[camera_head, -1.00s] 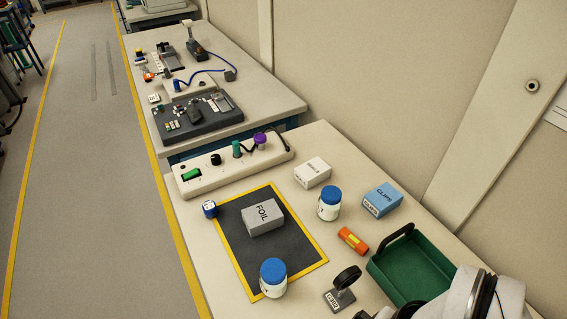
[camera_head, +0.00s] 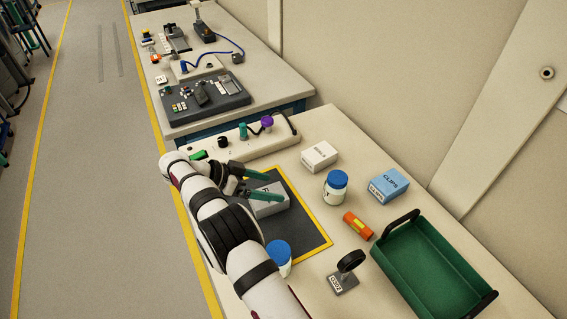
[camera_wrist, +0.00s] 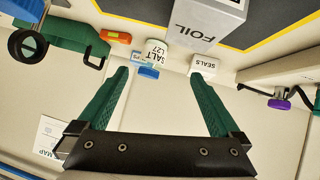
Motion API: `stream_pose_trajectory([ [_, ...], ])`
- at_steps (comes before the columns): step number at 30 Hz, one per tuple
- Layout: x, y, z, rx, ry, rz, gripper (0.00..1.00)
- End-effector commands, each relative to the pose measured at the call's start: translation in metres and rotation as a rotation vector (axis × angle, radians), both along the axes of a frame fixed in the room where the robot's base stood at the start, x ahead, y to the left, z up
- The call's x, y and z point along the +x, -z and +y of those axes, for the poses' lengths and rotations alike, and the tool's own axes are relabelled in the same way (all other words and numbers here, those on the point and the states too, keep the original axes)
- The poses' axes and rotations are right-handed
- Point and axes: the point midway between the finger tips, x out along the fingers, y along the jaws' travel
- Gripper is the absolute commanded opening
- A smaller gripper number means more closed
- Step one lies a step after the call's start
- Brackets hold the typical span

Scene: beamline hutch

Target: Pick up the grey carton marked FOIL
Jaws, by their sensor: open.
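The grey carton marked FOIL (camera_head: 270,208) lies on the black mat with a yellow border (camera_head: 312,226). My arm and gripper partly hide it in the head view. In the wrist view the carton (camera_wrist: 207,22) shows at the top, its FOIL lettering visible. My gripper (camera_head: 275,186) has two green fingers, spread apart with nothing between them. In the head view they reach in from the left and overlap the carton. In the wrist view the fingertips (camera_wrist: 160,72) stop short of the carton, which is off toward the right finger's side.
A blue-lidded jar (camera_head: 279,258) stands at the mat's front, partly behind my arm. Another jar (camera_head: 335,188), the white SEALS carton (camera_head: 320,156), the blue CLIPS carton (camera_head: 389,186), an orange item (camera_head: 357,225), a ring stand (camera_head: 343,283) and a green tray (camera_head: 382,258) stand to the right.

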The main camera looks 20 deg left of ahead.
Motion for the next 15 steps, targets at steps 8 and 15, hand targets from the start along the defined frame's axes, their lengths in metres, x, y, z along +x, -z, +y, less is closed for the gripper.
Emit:
stream_pose_trajectory([
  [8, -0.017, 0.053, 0.051, 0.013, -0.057, -0.261, 1.0],
  [15, 0.01, 0.071, 0.023, 0.012, -0.054, -0.257, 1.0],
])
